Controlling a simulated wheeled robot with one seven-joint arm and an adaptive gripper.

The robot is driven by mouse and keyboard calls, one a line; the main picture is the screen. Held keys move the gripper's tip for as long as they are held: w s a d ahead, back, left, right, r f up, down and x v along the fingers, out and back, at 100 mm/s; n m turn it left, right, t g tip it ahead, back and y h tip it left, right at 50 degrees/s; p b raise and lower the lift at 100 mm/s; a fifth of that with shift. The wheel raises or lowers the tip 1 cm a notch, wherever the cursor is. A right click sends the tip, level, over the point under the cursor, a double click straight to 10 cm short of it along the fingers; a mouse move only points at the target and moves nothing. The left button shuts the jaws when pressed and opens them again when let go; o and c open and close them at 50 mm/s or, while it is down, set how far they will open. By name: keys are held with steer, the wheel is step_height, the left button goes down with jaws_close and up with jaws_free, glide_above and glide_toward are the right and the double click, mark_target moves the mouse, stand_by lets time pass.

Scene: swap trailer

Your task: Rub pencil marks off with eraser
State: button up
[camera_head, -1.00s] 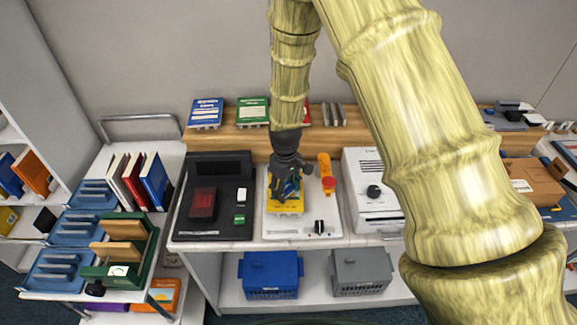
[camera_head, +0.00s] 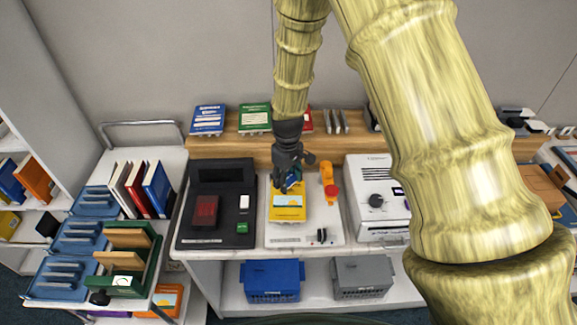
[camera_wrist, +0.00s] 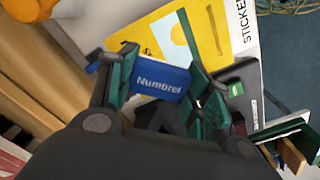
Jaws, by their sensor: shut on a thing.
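A blue block lettered "Numbrel" (camera_wrist: 160,82), apparently the eraser, is pinched between the green-padded fingers of my gripper (camera_wrist: 158,88) in the wrist view. In the head view my gripper (camera_head: 290,182) is above the far edge of a yellow book (camera_head: 288,213) with a pale picture on its cover. The book lies flat on a white station (camera_head: 290,238). In the wrist view the yellow cover (camera_wrist: 146,40) is beyond the eraser; I cannot tell whether they touch. No pencil marks can be made out at this size.
A black device (camera_head: 235,225) with a red window stands left of the white station. An orange-yellow upright part (camera_head: 327,175) with a red knob is close right of my gripper. A white machine (camera_head: 375,172) stands farther right. A wooden shelf (camera_head: 233,147) with books runs behind.

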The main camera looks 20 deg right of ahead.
steer(key=shift+w+r+p, duration=0.15)
steer(key=shift+r+p, duration=0.35)
steer(key=shift+r, duration=0.35)
steer(key=shift+r+p, duration=0.5)
steer(key=shift+r, duration=0.4)
